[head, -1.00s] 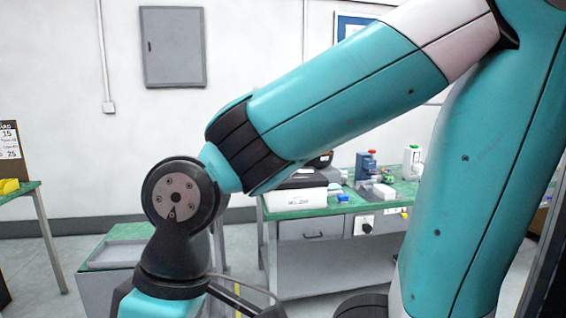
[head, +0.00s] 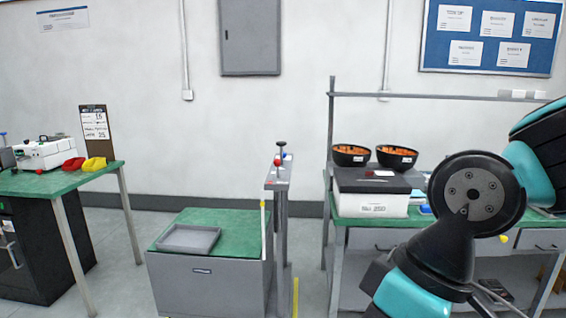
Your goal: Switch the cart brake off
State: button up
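A grey cart-like cabinet (head: 208,287) with a green top stands left of centre in the head view. A grey upright post (head: 280,225) stands at its right side. On the post's small top plate (head: 278,184) is a lever-like part with a red ball (head: 277,161) and a dark knob (head: 281,144) above it. I cannot tell whether this is the brake, or which way it is set. My arm's lower links show at the right; my gripper is outside the frame, below.
A shallow grey tray (head: 188,238) lies on the cabinet's green top. At the right, a bench holds a white box (head: 372,205) with two dark bowls above it. A green-topped table (head: 60,182) stands at the left. Floor shows between the left table and the cabinet.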

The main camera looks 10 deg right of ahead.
aim_at(277, 162)
jog(key=k, duration=0.65)
jog(key=z, duration=0.35)
jog(key=i, duration=1.3)
jog(key=u, duration=0.75)
jog(key=i, duration=0.35)
jog(key=u, duration=0.25)
